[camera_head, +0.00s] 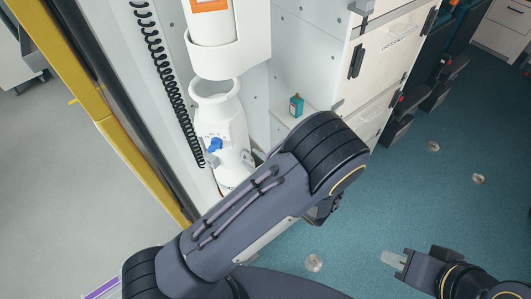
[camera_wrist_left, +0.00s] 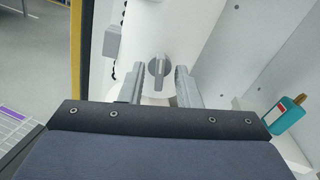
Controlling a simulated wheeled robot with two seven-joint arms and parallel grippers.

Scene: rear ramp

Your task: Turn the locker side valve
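A grey valve handle (camera_wrist_left: 158,70) with a round hub and a downward lever shows in the left wrist view, in front of a white wall. My left gripper (camera_wrist_left: 160,78) is open, with one finger on each side of the handle in this view. I cannot tell whether either finger touches it. In the head view my left arm hides most of that gripper and the grey handle. A white cylinder (camera_head: 222,125) with a blue knob (camera_head: 214,145) stands against the locker there. My right gripper (camera_head: 392,259) is at the lower right, away from the locker; its finger gap is unclear.
A teal bottle (camera_head: 297,105) sits on a white ledge, and also shows right of my left fingers (camera_wrist_left: 283,115). A black coiled cord (camera_head: 165,75) hangs beside the cylinder. White drawers (camera_head: 395,45) stand at the right. The blue-green floor (camera_head: 400,190) is mostly open.

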